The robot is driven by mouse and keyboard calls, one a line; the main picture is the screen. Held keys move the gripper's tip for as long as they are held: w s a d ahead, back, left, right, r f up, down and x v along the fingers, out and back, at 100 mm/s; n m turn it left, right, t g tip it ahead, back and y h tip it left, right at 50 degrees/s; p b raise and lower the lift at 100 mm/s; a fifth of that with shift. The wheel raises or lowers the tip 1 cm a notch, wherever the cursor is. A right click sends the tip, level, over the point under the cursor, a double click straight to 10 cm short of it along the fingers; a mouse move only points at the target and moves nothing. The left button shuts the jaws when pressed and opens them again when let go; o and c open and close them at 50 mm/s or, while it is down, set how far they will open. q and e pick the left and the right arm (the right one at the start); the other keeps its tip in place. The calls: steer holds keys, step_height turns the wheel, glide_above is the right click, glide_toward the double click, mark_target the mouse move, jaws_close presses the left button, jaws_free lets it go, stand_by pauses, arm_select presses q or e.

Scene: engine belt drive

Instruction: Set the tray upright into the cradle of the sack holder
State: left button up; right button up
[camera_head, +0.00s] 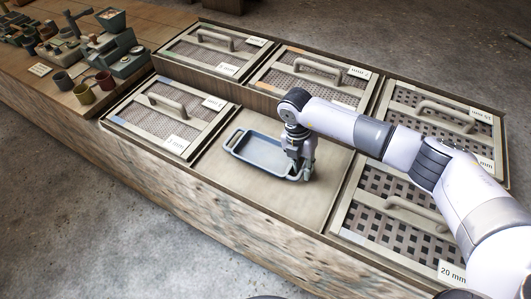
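A shallow blue-grey tray (262,150) with a loop handle at its left end lies flat on the bare wooden panel in the middle of the bench. My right gripper (296,173) points down at the tray's right end and covers the handle or rim there. It touches or nearly touches the tray; its fingers are too small and dark to tell whether they are shut on it. My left gripper is out of view. I cannot make out a sack holder or its cradle.
Mugs (83,94) and a grey scale-like device (127,62) stand at the far left. Bare panel lies in front of the tray.

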jaws_close()
stand_by(0.6)
